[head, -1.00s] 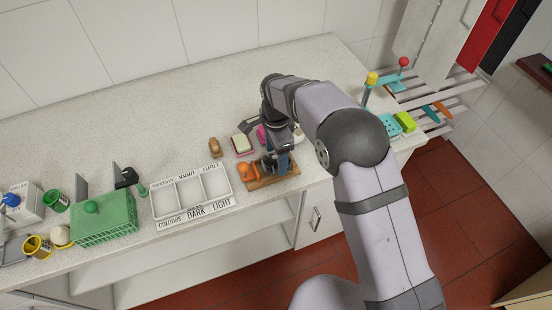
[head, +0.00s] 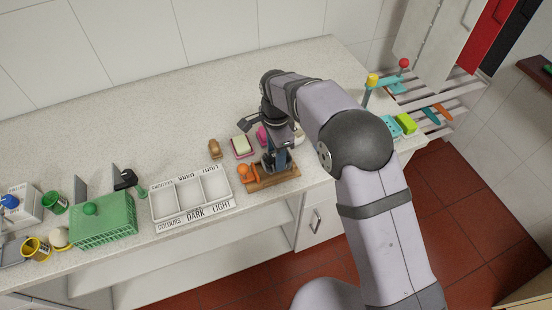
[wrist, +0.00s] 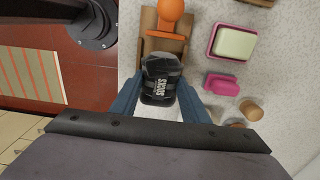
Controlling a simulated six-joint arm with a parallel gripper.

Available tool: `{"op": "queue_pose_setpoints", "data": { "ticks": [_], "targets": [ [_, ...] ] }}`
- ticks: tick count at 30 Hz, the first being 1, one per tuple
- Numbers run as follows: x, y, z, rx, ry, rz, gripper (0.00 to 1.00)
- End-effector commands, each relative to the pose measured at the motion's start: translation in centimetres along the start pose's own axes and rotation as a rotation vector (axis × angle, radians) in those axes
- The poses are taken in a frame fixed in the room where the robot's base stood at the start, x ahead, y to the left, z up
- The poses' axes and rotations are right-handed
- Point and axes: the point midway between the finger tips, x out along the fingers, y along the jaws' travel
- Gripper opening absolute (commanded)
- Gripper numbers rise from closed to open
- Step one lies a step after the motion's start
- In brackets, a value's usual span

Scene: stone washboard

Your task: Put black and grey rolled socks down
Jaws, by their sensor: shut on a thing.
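The wooden tray also shows in the wrist view (wrist: 168,46). I cannot tell whether the socks touch it. An orange ball-shaped thing (head: 243,171) is at its left end.
A white three-compartment box (head: 192,213) labelled COLOURS, DARK and LIGHT stands empty to the left. A green basket (head: 103,225) is farther left. Behind the tray are a soap dish (head: 242,147) and a brown item (head: 215,148). The back of the counter is clear.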

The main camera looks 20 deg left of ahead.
Motion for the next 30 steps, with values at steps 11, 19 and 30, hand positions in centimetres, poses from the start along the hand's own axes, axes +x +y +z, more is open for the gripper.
{"op": "queue_pose_setpoints", "data": {
  "ticks": [11,19,30],
  "targets": [
    [-5.9,-0.1,0.0,0.0,0.0,-0.004,0.16],
    [-8.2,0.0,0.0,0.0,0.0,0.0,0.16],
    [-8.6,-0.7,1.7,-0.098,0.0,0.0,0.16]
  ]
}}
